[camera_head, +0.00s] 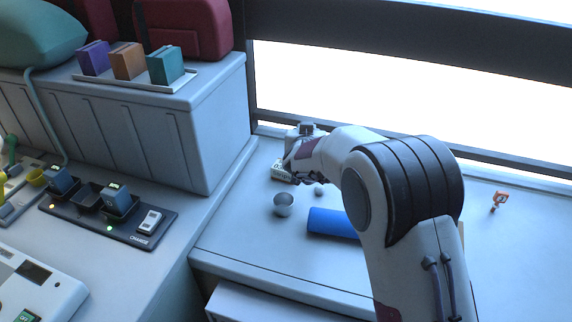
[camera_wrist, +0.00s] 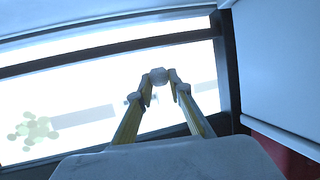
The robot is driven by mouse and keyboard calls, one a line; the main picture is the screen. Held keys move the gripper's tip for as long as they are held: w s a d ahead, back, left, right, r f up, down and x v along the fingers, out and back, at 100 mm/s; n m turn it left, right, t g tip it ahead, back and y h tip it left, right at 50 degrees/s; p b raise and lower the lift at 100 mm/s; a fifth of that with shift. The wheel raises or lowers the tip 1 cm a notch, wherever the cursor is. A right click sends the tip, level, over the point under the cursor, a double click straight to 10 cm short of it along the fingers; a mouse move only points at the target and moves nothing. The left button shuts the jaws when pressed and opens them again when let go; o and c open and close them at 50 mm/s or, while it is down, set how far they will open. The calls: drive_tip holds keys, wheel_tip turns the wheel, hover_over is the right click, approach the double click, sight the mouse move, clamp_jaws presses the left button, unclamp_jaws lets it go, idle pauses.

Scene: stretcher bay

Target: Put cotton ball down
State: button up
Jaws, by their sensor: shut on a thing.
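A small whitish cotton ball (camera_wrist: 158,75) is pinched between the fingertips of my gripper (camera_wrist: 159,82) in the wrist view. The yellow fingers reach up toward it, with the bright window behind. In the head view my arm's end (camera_head: 303,140) is over the far side of the counter, near the window. A small round pale thing (camera_head: 319,190), perhaps another cotton ball, lies on the counter beside my arm.
An orange item (camera_head: 499,201) lies at right. A tall cabinet (camera_head: 222,130) rises at left. The counter's front left (camera_head: 238,237) is clear.

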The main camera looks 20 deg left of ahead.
drive_tip(key=shift+w+a+r+n+y, duration=0.35)
drive_tip(key=shift+r+n+y, duration=0.1)
drive_tip(key=shift+n+y, duration=0.2)
drive_tip(key=s+a+n+y, duration=0.1)
drive_tip(key=s+a+f+n+g+y, duration=0.1)
drive_tip(key=a, duration=0.1)
drive_tip(key=a+n+g+y, duration=0.1)
drive_tip(key=shift+s+a+f, duration=0.2)
drive_tip(key=shift+s+f, duration=0.2)
idle(0.3)
idle(0.5)
hover_over(285, 171)
drive_tip(key=w, duration=0.1)
drive_tip(key=shift+w+d+f, duration=0.1)
drive_tip(key=shift+w+f, duration=0.05)
drive_tip(key=shift+f, duration=2.95)
drive_tip(key=shift+f, duration=1.9)
drive_tip(key=shift+f, duration=0.1)
